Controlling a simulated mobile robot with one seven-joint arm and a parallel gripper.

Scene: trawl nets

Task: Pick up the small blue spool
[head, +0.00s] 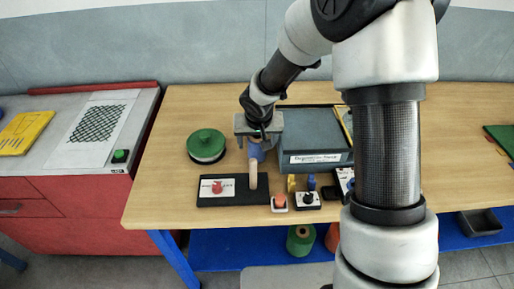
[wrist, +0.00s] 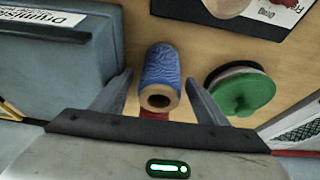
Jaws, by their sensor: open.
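The small blue spool (wrist: 162,66) stands or lies on the wooden table, its hollow tan core facing the wrist camera. In the head view the spool (head: 256,153) shows partly below my gripper (head: 257,138), which hides its upper part. In the wrist view my gripper (wrist: 160,82) is open, with one finger on each side of the spool. Gaps show between the fingers and the spool, and nothing is held. A bit of something red (wrist: 155,115) shows just behind the spool's core.
A black-based panel with a red knob (head: 217,187) and a tan upright peg (head: 253,174) are in front. Small switches and coloured pieces stand front right.

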